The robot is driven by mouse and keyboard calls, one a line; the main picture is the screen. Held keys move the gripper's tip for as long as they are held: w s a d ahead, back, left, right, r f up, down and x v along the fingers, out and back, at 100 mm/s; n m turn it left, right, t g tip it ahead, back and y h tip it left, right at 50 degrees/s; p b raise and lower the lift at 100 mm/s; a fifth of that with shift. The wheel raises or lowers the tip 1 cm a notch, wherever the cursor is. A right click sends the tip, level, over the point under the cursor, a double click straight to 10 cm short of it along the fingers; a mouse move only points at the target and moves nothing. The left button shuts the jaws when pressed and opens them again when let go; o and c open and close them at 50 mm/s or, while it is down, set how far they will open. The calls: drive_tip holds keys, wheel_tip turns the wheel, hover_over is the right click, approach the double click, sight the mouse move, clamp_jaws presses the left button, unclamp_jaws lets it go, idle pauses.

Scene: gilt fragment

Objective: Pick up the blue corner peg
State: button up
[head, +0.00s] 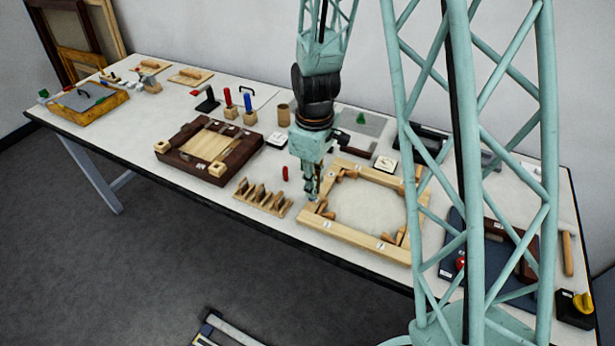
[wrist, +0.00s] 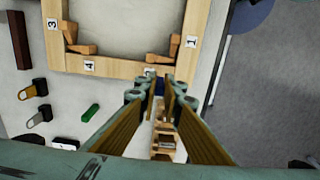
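My gripper (head: 312,196) points down at the near-left corner of the light wooden frame (head: 360,236). In the wrist view my gripper (wrist: 161,80) has its two fingers parted. A small dark blue piece (wrist: 160,85) shows between or just beyond the fingertips, by the frame's edge (wrist: 120,68); it looks like the blue corner peg. The fingers hide most of it, and I cannot tell whether they touch it. In the head view, a taller blue peg-shaped thing (head: 248,102) stands upright in a wooden block, well behind and left of my gripper.
A wooden rack with upright teeth (head: 262,198) lies just left of my gripper. A red peg (head: 285,173) stands behind it. A dark brown frame (head: 178,153) lies farther left. A green block (wrist: 90,112) lies on the table. The light frame's middle is clear.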

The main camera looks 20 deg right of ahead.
drive_tip(key=shift+s+r, duration=0.15)
drive_tip(key=shift+s, duration=1.35)
drive_tip(key=shift+s+r, duration=0.1)
drive_tip(key=shift+s, duration=1.4)
